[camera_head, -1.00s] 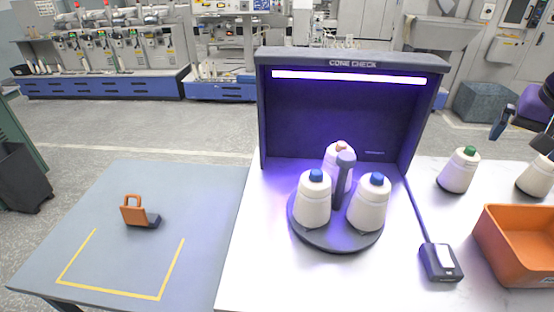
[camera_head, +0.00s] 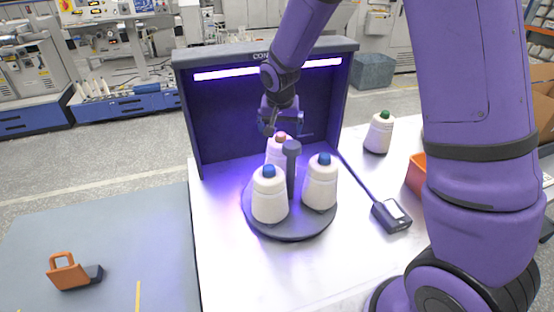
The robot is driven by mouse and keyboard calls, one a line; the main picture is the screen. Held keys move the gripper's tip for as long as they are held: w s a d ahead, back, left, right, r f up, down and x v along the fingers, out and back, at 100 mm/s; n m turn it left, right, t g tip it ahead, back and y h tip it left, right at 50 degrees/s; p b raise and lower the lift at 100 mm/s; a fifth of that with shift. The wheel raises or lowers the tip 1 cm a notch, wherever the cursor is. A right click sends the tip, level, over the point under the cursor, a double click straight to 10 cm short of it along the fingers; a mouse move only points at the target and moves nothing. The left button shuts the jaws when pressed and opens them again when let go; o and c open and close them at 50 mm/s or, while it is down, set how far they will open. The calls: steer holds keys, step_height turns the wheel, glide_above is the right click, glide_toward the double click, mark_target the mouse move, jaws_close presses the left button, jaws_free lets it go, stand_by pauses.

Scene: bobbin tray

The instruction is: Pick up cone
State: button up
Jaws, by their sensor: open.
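Two white cones with blue tips, a left one (camera_head: 270,198) and a right one (camera_head: 320,186), stand upright on a dark round turntable (camera_head: 290,232) around its grey centre post (camera_head: 291,165). A third white cone with an orange-pink tip (camera_head: 279,150) stands behind them, partly hidden by the post and front cones. A white cone with a green tip (camera_head: 379,135) stands on the white table to the right. My gripper (camera_head: 277,128) is open and points down, right by the orange-pink tip in the picture; whether it touches it I cannot tell.
The lit dark booth (camera_head: 225,115) stands behind the turntable. A grey device (camera_head: 391,215) with a cord lies to the right. An orange bin (camera_head: 416,175) is mostly hidden by my arm. An orange-handled object (camera_head: 72,272) lies on the grey table at left.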

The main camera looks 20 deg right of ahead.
mark_target(281, 133)
steer(key=shift+x, duration=2.85)
steer(key=shift+s, duration=0.2)
steer(key=shift+c, duration=0.2)
steer(key=c, duration=1.3)
steer(key=shift+r, duration=0.1)
